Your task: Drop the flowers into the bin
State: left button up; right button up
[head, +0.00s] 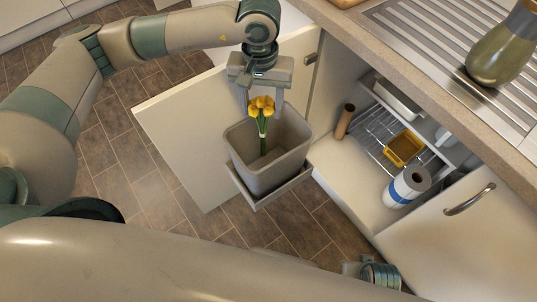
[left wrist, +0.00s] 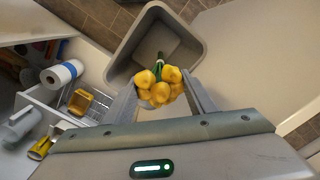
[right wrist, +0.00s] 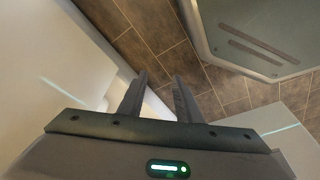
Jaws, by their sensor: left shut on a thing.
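The yellow flowers (head: 262,106) with green stems are between the fingers of my left gripper (head: 261,108), which is shut on them. The blooms are up and the stems point down into the grey bin (head: 243,143). The flowers also show in the left wrist view (left wrist: 158,86), in front of the bin's opening (left wrist: 124,65). The bin appears empty inside and sits on a holder at the open cabinet door. My right gripper (right wrist: 160,82) is open and empty in the right wrist view, above the floor.
An open cabinet door (head: 185,130) stands behind the bin. The cabinet holds a paper towel roll (head: 408,187), a yellow container (head: 403,149) and a wire rack. Tiled floor is clear at left.

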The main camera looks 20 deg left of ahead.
pick_arm(q)
jog(key=shift+f, duration=0.2)
